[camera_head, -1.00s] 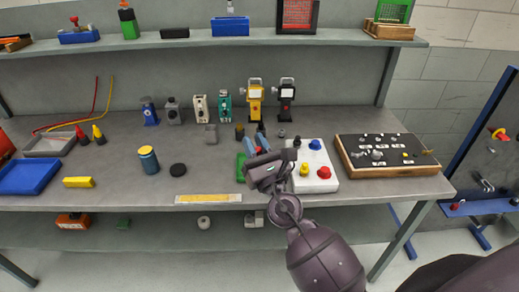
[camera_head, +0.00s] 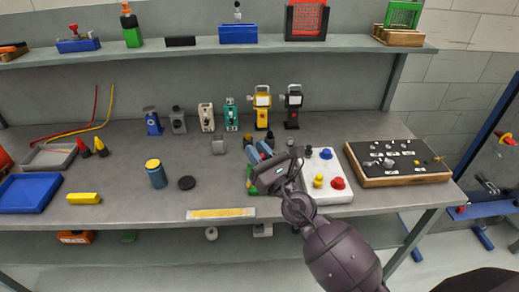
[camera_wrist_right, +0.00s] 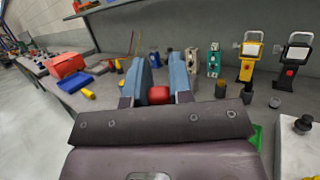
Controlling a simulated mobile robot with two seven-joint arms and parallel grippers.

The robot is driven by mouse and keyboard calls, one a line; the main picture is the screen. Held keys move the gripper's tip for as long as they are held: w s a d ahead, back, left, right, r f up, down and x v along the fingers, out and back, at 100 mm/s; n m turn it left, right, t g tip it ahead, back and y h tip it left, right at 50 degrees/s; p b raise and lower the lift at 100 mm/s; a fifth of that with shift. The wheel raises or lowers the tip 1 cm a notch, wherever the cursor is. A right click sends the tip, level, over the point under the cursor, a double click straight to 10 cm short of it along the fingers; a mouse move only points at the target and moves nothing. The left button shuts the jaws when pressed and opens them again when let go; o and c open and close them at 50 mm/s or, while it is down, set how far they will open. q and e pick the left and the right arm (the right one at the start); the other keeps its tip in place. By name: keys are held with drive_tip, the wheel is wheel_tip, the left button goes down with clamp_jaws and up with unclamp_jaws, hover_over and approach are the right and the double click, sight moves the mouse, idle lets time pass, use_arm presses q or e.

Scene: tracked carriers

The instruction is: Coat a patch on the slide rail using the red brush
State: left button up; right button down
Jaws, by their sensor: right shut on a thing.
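My right gripper (camera_head: 260,151) is over the middle of the bench, just left of the white button panel. In the right wrist view its two blue-grey fingers (camera_wrist_right: 160,78) are shut on a small red piece (camera_wrist_right: 158,95), which looks like part of the red brush. The rest of that piece is hidden by the fingers and the gripper body. A flat pale strip with a yellow band (camera_head: 222,213), which may be the slide rail, lies along the bench's front edge, to the left of and nearer than the gripper. My left gripper is not in view.
The white panel (camera_head: 338,195) with coloured buttons is close right of the gripper, with a black board (camera_head: 398,150) beyond it. A blue jar (camera_head: 157,177) and black disc (camera_head: 187,183) stand left. Several small devices line the back.

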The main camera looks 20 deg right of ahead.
drive_tip(key=shift+f+b, duration=0.6)
drive_tip(key=shift+f, duration=0.55)
wheel_tip(320, 180, down, 3)
drive_tip(key=b, duration=0.2)
drive_tip(key=shift+w+b, duration=0.1)
drive_tip(key=shift+b, duration=0.2)
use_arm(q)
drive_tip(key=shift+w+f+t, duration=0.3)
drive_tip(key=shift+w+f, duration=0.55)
use_arm(e)
drive_tip(key=shift+r, duration=0.1)
